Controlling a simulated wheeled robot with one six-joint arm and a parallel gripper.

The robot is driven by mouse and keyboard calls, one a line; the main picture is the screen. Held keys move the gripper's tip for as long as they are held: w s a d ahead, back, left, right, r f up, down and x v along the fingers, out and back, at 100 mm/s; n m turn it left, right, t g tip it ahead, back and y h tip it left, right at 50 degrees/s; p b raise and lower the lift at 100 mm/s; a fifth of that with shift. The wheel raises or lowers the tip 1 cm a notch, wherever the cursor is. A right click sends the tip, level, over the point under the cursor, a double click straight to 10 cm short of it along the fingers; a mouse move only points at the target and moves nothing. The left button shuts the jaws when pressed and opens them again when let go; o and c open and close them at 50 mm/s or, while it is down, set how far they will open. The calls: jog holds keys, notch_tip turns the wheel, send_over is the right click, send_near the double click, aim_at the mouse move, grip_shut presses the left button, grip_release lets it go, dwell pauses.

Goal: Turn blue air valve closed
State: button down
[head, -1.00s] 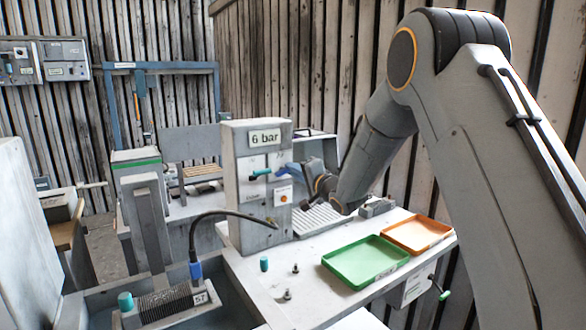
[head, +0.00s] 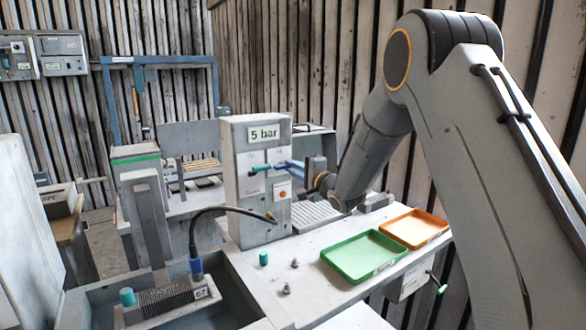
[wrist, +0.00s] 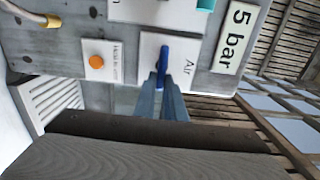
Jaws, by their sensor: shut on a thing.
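The grey panel box (head: 235,200) stands on the bench, with a display reading "5 bar" (head: 264,133) at its top. The blue air valve handle (wrist: 163,62) sits beside the "Air" label in the wrist view. It lies roughly along the line of that label's lettering. My gripper (wrist: 161,88) has its two fingers closed on the blue handle from the panel's front. In the head view my gripper (head: 290,166) reaches the panel from the right, and its fingers mostly hide the handle.
A teal handle (head: 260,168) is left of the blue one. An orange button (head: 283,194) is below. A black hose (head: 222,208) joins the panel low down. Green (head: 350,276) and orange trays (head: 431,238) lie on the bench at right, near small pegs.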

jog(key=shift+d, duration=0.1)
jog(key=c, duration=1.8)
grip_release()
jog(key=shift+b+v, duration=1.2)
jog(key=shift+v, duration=2.65)
jog(key=s+d+f+n+g+h, duration=0.55)
jog(key=s+d+f+h, duration=0.35)
jog(key=s+d+f, duration=0.4)
jog(key=s+d+f+n+g, duration=0.1)
jog(key=s+n+g, duration=0.1)
jog(key=s, duration=0.6)
jog(key=s+d+f+n+g, duration=0.1)
jog(key=s+f+n+g, duration=0.1)
jog(key=s, duration=0.7)
jog(key=s+d+f+n+g+h, duration=0.1)
jog(key=s+g, duration=0.3)
jog(key=s, duration=0.5)
jog(key=shift+s+d+f+n, duration=0.15)
jog(key=shift+d+f+n, duration=0.35)
jog(key=shift+f, duration=0.1)
